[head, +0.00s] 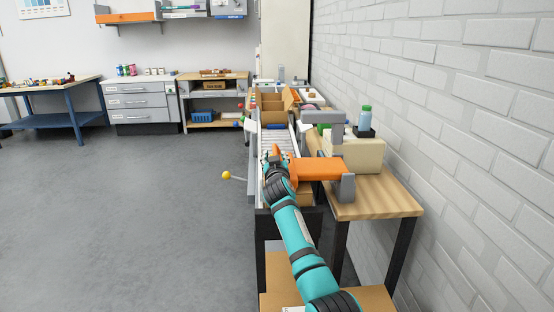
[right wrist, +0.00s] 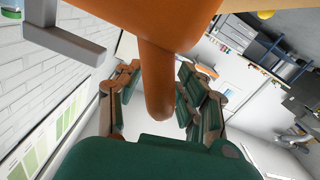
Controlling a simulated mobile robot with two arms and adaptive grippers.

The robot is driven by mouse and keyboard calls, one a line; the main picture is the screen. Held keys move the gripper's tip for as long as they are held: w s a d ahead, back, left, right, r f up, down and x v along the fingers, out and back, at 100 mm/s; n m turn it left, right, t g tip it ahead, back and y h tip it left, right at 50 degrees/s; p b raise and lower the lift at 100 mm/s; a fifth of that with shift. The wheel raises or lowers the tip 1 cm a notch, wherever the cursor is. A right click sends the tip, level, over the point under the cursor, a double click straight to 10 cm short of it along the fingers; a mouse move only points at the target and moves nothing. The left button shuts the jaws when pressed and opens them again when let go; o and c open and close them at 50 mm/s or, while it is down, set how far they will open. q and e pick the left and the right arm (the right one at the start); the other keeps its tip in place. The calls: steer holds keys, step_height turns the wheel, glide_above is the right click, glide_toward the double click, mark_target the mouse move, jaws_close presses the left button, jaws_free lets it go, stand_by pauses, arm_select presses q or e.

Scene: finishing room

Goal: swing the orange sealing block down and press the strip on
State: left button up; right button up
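The orange sealing block (head: 318,170) sits on a grey bracket (head: 344,187) beside the roller conveyor in the head view. It lies level, reaching left over the conveyor. In the right wrist view its orange underside or side (right wrist: 165,15) fills the top, and a rounded orange handle (right wrist: 158,80) sticks out from it. My right gripper (head: 275,158) is at the block's left end. Its fingers stand apart on both sides of the handle, with gaps visible, so it looks open around it. I cannot make out the strip. My left gripper is not in view.
An open cardboard box (head: 272,105) stands farther along the conveyor (head: 274,140). A yellow-knobbed lever (head: 227,174) juts out left. The floor on the left is clear.

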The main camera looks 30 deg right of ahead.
steer(key=shift+s, duration=0.15)
steer(key=shift+s, duration=0.25)
steer(key=v, duration=1.1)
steer(key=shift+a, duration=0.35)
